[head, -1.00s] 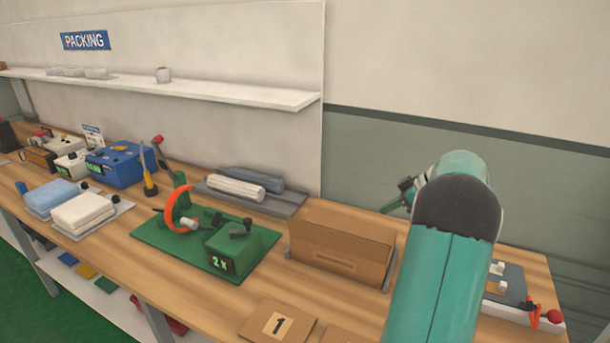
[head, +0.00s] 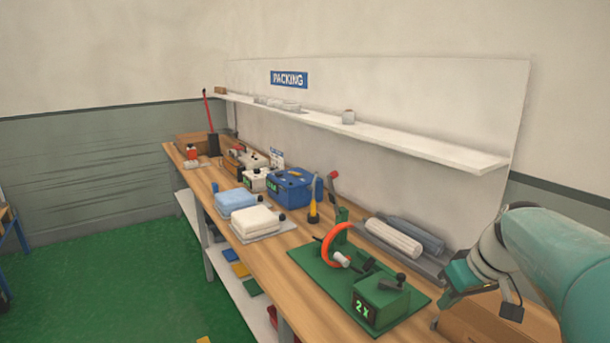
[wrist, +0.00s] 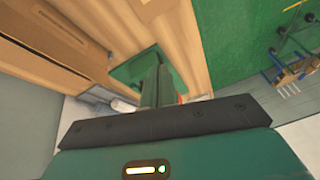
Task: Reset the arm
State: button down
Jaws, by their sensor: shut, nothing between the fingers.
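My teal arm (head: 565,255) reaches in from the right edge of the head view. My gripper (head: 448,298) hangs near the brown cardboard box (head: 490,325) at the right end of the visible bench. In the wrist view my gripper (wrist: 157,82) points out over the bench, its narrow green fingers together with nothing between them. The fingertips' exact distance from the box and bench cannot be told.
A shelf (head: 400,142) runs above. Green floor (head: 110,265) lies open at left.

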jog(key=s+a+f+m+t+h, duration=0.1)
jog(key=s+a+f+m+h, duration=0.1)
jog(key=s+a, duration=1.1)
jog(key=a+f, duration=0.1)
jog(key=a, duration=0.1)
jog(key=shift+s+a+t, duration=0.25)
jog(key=shift+a+t, duration=0.05)
jog(key=shift+a, duration=0.1)
